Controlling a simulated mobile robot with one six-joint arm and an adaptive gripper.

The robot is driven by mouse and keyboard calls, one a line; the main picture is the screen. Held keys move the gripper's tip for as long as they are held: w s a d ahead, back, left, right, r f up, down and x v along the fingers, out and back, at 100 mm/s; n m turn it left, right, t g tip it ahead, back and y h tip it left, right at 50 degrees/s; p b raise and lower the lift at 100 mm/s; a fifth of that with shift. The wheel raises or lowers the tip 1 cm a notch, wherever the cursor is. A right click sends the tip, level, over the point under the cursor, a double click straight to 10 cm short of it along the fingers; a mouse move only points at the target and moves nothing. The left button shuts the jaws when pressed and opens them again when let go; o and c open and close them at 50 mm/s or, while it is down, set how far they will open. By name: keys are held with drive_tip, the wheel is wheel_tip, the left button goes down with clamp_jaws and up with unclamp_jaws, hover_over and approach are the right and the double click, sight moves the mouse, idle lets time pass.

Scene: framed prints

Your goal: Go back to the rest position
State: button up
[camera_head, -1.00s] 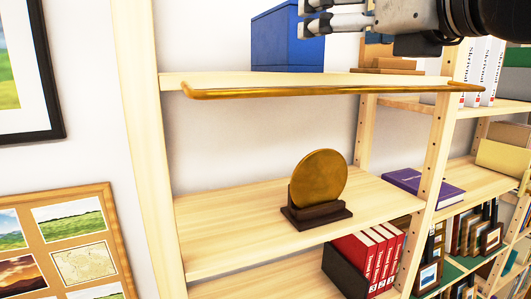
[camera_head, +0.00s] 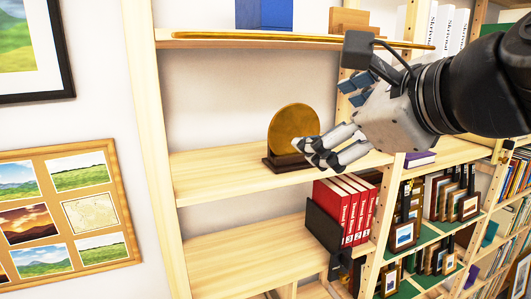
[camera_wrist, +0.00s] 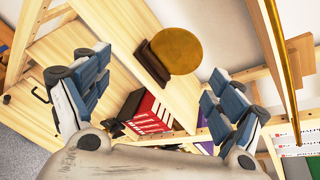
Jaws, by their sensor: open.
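My gripper (camera_head: 318,157) is in front of the shelving unit at middle-shelf height, reaching in from the right. In the wrist view its two fingers (camera_wrist: 150,95) are spread wide with nothing between them. A round bronze disc (camera_head: 291,127) stands upright in a dark wooden base (camera_head: 285,162) on the middle shelf (camera_head: 215,172). In the head view my fingers overlap the lower right of the disc and base. The disc also shows whole in the wrist view (camera_wrist: 177,50), beyond the fingers. Whether the fingers touch it cannot be told, but they do not enclose it.
A brass rail (camera_head: 250,37) runs along the upper shelf's front edge, below a blue box (camera_head: 264,14). Red binders (camera_head: 345,210) stand in a dark holder on the lower shelf. A purple book (camera_head: 420,159) lies right. Framed pictures (camera_head: 70,210) hang left.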

drive_tip(key=s+d+f+n+g+h+b, duration=0.1)
drive_tip(key=s+f+n+b, duration=0.3)
drive_tip(key=f, duration=1.2)
drive_tip(key=s+d+f+n+g+h+b, duration=0.2)
drive_tip(key=s+f+n+g+b, duration=0.2)
drive_tip(key=s+f+n, duration=0.3)
drive_tip(key=s+d+f+n+g+h+b, duration=0.1)
drive_tip(key=s+f+n+b, duration=0.5)
drive_tip(key=f, duration=2)
drive_tip(key=n+g+h, duration=0.1)
drive_tip(key=n+g, duration=0.1)
drive_tip(key=n, duration=0.4)
drive_tip(key=shift+s+d+f, duration=0.2)
drive_tip(key=shift+c, duration=0.4)
